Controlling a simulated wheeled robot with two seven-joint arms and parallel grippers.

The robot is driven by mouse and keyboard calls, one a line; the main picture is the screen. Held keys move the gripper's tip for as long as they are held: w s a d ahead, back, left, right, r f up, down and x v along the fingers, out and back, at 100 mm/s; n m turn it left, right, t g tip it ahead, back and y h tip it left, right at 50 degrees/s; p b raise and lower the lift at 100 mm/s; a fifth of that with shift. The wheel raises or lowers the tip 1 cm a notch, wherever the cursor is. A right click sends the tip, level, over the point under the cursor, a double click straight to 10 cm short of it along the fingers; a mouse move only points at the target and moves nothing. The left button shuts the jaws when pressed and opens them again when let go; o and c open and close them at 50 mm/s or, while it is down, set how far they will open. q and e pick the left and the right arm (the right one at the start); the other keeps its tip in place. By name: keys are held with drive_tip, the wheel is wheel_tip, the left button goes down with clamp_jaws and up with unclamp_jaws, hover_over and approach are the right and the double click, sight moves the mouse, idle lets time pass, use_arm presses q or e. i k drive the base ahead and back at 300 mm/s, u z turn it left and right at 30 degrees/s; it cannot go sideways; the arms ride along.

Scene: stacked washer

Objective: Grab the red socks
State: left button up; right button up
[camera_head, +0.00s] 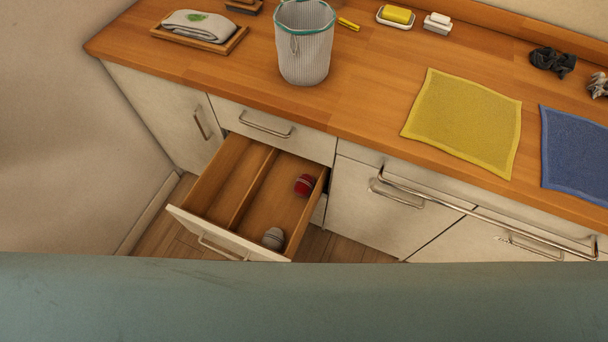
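The red socks (304,185) appear as a small rolled red bundle in the right-hand compartment of an open wooden drawer (222,225), near its right wall. A grey rolled bundle (273,238), which looks like another pair of socks, lies in the same compartment closer to the drawer front. The left compartment looks empty. Neither of my grippers shows in the head view, so their state cannot be seen.
A wide grey-green surface (300,300) crosses the bottom and hides what lies below. The counter above holds a white basket (304,45), a yellow cloth (465,120), a blue cloth (578,155) and a folded towel on a tray (240,38). A long rail (480,215) runs along the right cabinets.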

sight(304, 185)
drive_tip(key=z, duration=1.15)
drive_tip(key=k, duration=1.1)
drive_tip(key=u, duration=1.5)
drive_tip(key=i, duration=0.5)
drive_tip(key=z, duration=0.05)
